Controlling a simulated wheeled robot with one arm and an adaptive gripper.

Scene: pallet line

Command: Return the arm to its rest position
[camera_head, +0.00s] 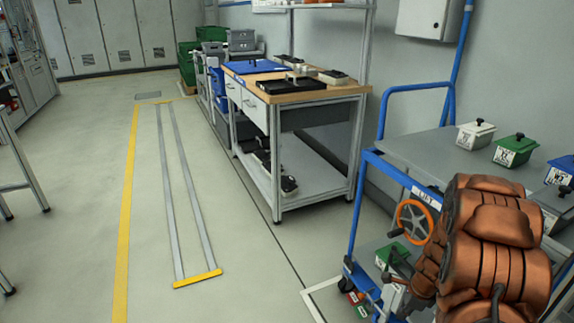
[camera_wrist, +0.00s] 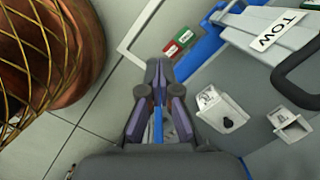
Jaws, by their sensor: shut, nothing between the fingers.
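My gripper (camera_wrist: 157,72) shows in the wrist view with its fingertips together and nothing between them. It points down over the lower part of a blue-framed cart, above the floor edge. In the head view my copper-coloured arm fills the lower right, folded close in front of the cart (camera_head: 369,235). The gripper's fingertips cannot be made out clearly there.
Lidded boxes in white (camera_head: 475,136), green (camera_head: 514,151) and blue (camera_head: 561,171) stand on the cart's grey top. An orange handwheel (camera_head: 413,222) is beside my arm. A workbench (camera_head: 301,92) with trays stands behind.

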